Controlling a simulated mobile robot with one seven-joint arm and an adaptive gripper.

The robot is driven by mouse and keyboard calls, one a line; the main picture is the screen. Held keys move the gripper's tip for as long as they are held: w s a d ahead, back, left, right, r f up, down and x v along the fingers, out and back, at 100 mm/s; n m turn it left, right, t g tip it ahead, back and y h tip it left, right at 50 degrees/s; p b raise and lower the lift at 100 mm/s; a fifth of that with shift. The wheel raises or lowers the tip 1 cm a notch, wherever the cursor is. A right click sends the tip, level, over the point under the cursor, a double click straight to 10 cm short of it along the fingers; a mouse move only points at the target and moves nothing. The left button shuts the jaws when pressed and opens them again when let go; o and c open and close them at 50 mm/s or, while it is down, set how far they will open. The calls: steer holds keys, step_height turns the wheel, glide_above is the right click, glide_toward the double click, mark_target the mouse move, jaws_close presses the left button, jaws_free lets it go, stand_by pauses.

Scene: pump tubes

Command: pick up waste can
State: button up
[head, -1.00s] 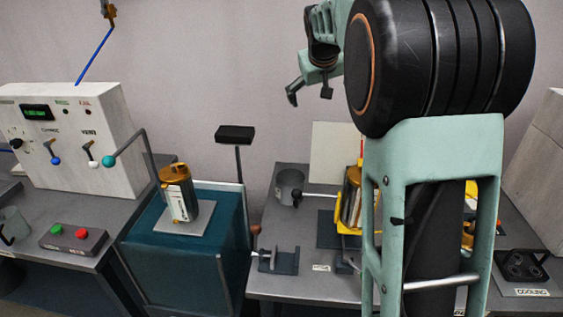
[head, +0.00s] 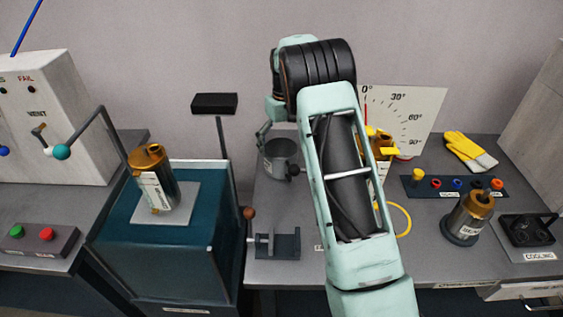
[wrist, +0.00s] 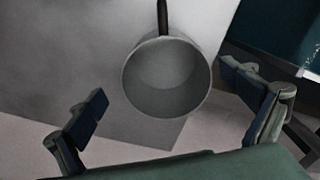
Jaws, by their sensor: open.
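A grey open-topped can (head: 281,160) with a dark side handle stands near the back left of the right-hand bench. It bears no label I can read; I take it for the waste can. In the wrist view the can (wrist: 167,78) shows its round mouth and looks empty, with its handle pointing up in the picture. My gripper (wrist: 162,92) is open, one finger to each side of the can and nearer the camera. In the head view my gripper (head: 263,135) is at the can's upper left, partly hidden by my arm. I see no contact with the can.
A bronze-topped canister (head: 152,190) stands tilted on the teal box (head: 165,240) to the left. A black-topped post (head: 215,103) rises between box and bench. A small clamp (head: 277,243) sits at the bench front. Another bronze-topped canister (head: 468,217) stands at the right.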

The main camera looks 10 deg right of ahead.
steer(key=shift+a+f, duration=0.15)
steer(key=shift+f, duration=1.4)
steer(key=shift+a+f, duration=0.15)
steer(key=shift+f, duration=1.4)
steer(key=shift+c, duration=0.5)
steer(key=shift+r, duration=0.1)
steer(key=c, duration=1.2)
